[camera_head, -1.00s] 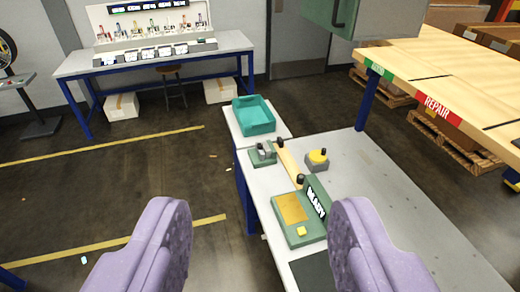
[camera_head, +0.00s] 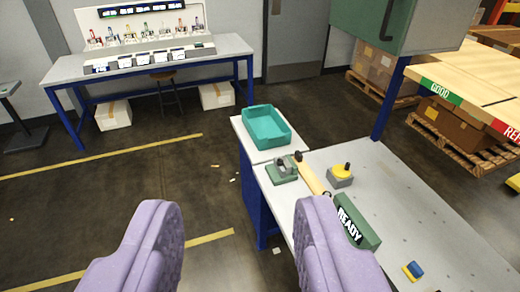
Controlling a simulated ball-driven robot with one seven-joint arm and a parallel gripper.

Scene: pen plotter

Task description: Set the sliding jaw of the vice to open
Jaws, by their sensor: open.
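A small green block with grey jaw-like parts, which looks like the vice (camera_head: 283,170), sits near the far left end of the grey bench (camera_head: 400,190), in front of the teal tray. It is small in view, so I cannot tell how far its sliding jaw stands open. My gripper (camera_head: 238,205) shows as two purple fingers in the foreground, spread apart with nothing between them. It is nearer to me than the vice. The right finger covers part of the bench's near left side.
A teal tray (camera_head: 267,127) stands behind the vice. A wooden bar (camera_head: 309,175), a yellow-topped grey block (camera_head: 341,176) and a green READY sign (camera_head: 357,228) are to its right. A blue and yellow piece (camera_head: 413,271) lies at lower right. Floor to the left is open.

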